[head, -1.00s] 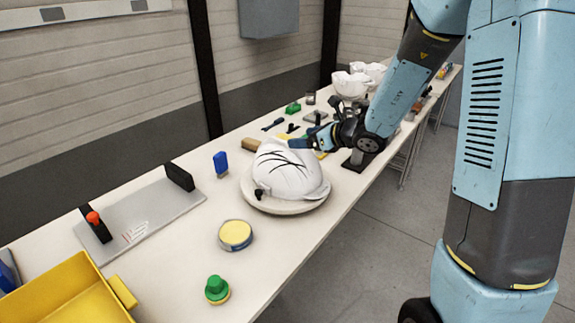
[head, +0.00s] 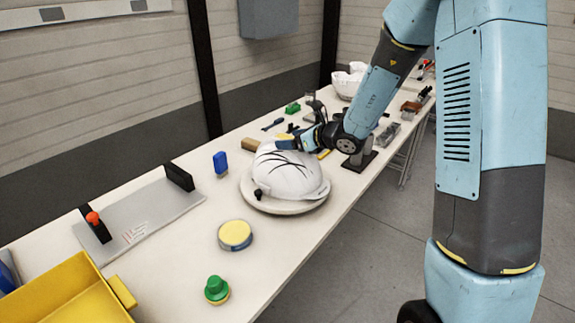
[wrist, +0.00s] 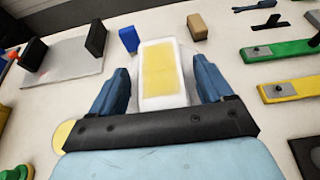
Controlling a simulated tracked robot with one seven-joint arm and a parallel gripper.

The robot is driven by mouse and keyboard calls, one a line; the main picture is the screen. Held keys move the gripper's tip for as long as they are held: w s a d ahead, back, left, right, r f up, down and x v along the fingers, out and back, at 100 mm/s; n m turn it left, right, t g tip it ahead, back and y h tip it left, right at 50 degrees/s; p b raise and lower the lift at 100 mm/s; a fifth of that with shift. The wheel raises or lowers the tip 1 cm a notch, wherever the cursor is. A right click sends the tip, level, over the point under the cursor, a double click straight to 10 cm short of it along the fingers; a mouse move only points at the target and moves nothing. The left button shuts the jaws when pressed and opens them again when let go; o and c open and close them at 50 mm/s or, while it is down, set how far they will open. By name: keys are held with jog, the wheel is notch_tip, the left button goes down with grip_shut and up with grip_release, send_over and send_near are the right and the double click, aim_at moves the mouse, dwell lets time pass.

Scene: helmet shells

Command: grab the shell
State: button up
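The shell (head: 287,174) is a white dome with dark curved lines on it. It rests on a round pale plate (head: 270,206) on the long table in the head view. My gripper (head: 289,143) is at the shell's far upper edge; the head view does not show clearly whether they touch. In the wrist view my gripper (wrist: 160,68) has its two blue fingers spread wide apart. A white form with a yellow rectangular panel (wrist: 158,72) shows between them; I cannot tell whether it is the shell. The gripper's dark base hides the area below it.
A blue block (head: 220,163), a wooden block (head: 250,144), a yellow-topped tin (head: 235,235) and a green knob (head: 216,290) surround the plate. A grey board (head: 140,215) and yellow bin (head: 70,298) are at left. A stand (head: 358,158) is right of the shell.

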jog(key=shift+s+f, duration=0.15)
grip_shut()
dwell(0.4)
